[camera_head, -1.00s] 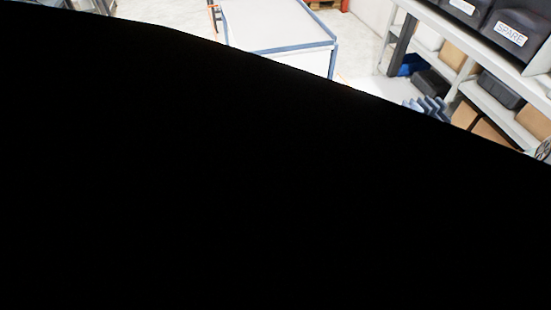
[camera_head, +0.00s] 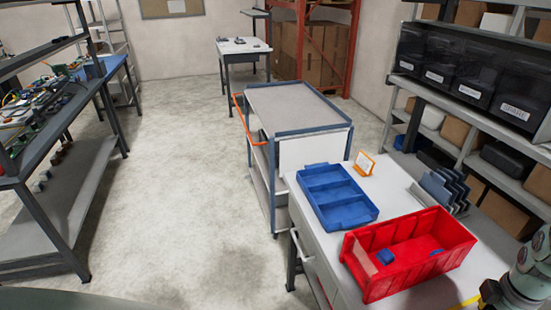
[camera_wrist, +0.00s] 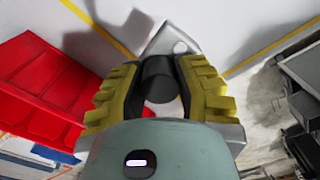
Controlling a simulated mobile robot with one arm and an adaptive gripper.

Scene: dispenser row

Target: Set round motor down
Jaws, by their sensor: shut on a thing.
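My gripper (camera_wrist: 157,92) shows in the wrist view with its two yellow ribbed fingers closed on a dark round motor (camera_wrist: 158,70). The motor sits between the fingers, partly hidden by them and by my wrist. A pale grey plate with a round mark (camera_wrist: 172,38) lies just beyond it; I cannot tell whether they touch. The white table top (camera_wrist: 215,20) is below. In the head view only part of my arm shows at the bottom right; the fingers and motor are not visible there.
On the white table (camera_head: 318,228) stand a red bin (camera_head: 375,284) with blue pieces inside, a blue divided tray (camera_head: 352,214), an orange-framed sign (camera_head: 364,163) and a rack of grey plates (camera_head: 445,188). Shelves with black SPARE bins (camera_head: 510,105) stand right. Floor at left centre is clear.

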